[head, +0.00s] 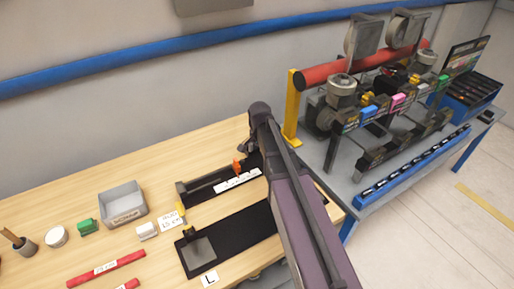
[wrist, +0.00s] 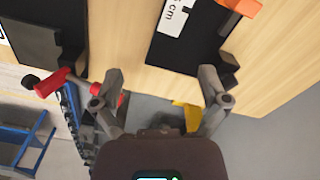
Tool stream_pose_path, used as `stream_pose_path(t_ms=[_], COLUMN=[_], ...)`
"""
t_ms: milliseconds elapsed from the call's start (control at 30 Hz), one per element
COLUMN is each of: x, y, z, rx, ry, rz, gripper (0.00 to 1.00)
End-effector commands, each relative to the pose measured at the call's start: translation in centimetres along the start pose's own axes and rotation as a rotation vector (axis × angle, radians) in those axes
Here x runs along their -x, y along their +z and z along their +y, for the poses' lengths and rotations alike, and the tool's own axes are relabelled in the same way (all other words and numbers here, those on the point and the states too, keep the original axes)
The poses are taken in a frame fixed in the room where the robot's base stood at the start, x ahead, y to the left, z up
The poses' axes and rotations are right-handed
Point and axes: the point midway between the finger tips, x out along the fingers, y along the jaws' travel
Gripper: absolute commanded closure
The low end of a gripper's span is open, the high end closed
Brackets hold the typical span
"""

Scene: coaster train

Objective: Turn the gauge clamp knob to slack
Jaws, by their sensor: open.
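The gauge (head: 212,187) is a long black track lying on the wooden table. It carries a white scale label and an orange piece (head: 238,168), which may be the clamp knob. In the wrist view the gauge (wrist: 180,52) is at the top, with the orange piece (wrist: 240,7) cut off by the frame's upper edge. My gripper (wrist: 160,73) is open with nothing between its fingers. Its right finger appears close to the gauge's dark end block; I cannot tell whether they touch. My arm hides part of the gauge's far end in the head view.
A black board (head: 235,240) lies in front of the gauge. A machine bench with a yellow post (head: 293,108) and red roller (head: 350,67) stands at right.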

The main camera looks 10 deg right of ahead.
Motion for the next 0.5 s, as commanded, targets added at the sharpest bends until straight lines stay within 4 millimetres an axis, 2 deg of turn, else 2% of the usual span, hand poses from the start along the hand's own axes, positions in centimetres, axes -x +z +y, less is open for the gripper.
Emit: stream_pose_path(t_ms=[33, 500], x=[-0.7, -3.6], y=[0.6, 4.1], z=[0.7, 4.9], rx=[0.031, 0.338], ry=[0.000, 0.000], rz=[0.000, 0.000], gripper=[0.06, 0.06])
